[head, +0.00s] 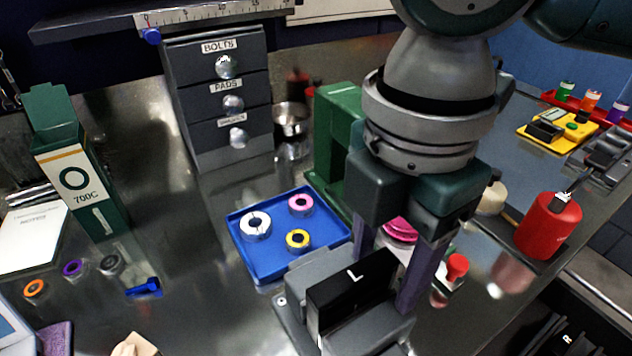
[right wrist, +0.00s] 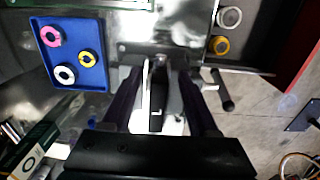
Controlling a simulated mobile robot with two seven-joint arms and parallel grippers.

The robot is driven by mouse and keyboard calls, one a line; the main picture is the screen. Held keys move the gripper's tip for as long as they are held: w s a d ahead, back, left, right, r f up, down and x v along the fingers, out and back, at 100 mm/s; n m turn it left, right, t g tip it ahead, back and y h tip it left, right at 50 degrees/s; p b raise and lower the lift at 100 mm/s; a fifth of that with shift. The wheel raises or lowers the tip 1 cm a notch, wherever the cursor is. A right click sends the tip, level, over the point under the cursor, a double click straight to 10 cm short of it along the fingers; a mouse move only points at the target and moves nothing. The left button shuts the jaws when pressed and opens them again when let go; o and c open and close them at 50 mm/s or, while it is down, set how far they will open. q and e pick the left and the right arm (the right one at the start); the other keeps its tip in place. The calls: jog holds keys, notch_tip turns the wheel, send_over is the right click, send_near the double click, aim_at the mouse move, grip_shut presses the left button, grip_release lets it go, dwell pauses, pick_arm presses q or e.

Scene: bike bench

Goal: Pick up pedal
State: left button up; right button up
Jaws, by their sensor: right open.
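A black block marked with a white L, which looks like the pedal (head: 352,290), sits at the grey vise (head: 300,277) near the bench's front edge in the head view. My right gripper (head: 387,268) points down over it, open, with one finger on each side as far as I can tell. In the right wrist view, the open right gripper (right wrist: 160,80) has the L-marked pedal (right wrist: 156,122) between its fingers. I cannot tell whether either finger touches it. My left gripper is not in view.
A blue tray (head: 262,268) with several coloured rings lies left of the vise. A green block (head: 338,140) stands behind it. A red bottle (head: 548,225) and a small red-capped bottle (head: 456,268) are to the right. A green box (head: 80,170) stands at left.

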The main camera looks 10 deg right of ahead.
jog(key=shift+c, duration=0.2)
grip_shut()
dwell(0.5)
